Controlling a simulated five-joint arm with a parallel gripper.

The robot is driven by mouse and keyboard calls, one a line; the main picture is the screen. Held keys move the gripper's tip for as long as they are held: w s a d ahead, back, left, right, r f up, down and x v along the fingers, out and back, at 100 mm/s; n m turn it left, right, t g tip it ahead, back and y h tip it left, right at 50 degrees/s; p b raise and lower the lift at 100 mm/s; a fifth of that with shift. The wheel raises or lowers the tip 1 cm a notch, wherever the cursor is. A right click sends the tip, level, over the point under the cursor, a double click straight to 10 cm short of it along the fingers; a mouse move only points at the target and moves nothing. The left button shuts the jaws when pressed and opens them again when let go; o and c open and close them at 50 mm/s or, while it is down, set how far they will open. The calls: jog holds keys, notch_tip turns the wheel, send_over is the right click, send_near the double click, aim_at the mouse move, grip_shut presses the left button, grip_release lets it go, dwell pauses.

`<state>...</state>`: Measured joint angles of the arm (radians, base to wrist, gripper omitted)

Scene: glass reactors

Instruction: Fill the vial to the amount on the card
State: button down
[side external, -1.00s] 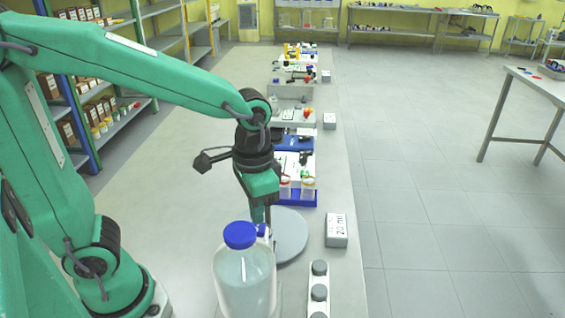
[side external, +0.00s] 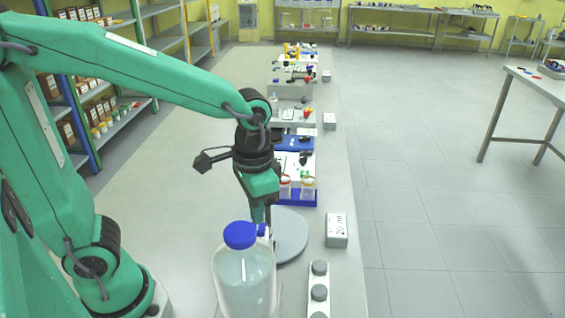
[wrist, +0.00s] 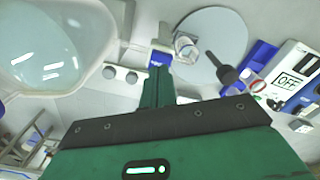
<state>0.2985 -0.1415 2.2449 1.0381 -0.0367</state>
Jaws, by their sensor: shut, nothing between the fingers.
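A large bottle (side external: 245,285) of pale liquid with a blue cap stands in front; it also shows at the left of the wrist view (wrist: 45,60). A small blue part (wrist: 158,58) with a white piece above it is at my fingertips; whether they touch it I cannot tell. A clear glass vial (wrist: 186,47) appears beside it, over the edge of a round grey plate (wrist: 228,42); its fill level is unclear. My gripper (wrist: 157,72) points down behind the bottle's cap, shut and empty. The card (side external: 336,230) on a grey block reads "20 ml".
A white strip with grey knobs (side external: 318,290) lies right of the bottle. A device with an "OFF" display (wrist: 290,80) is at the right of the wrist view. A blue rack with jars (side external: 307,188) and other items stand farther along the bench. The bench left of the plate is clear.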

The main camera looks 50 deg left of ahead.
jog(key=shift+f, duration=0.3)
jog(key=shift+f, duration=0.7)
dwell(0.3)
jog(key=shift+r, duration=0.95)
jog(key=shift+r, duration=0.1)
jog(key=shift+r, duration=2.45)
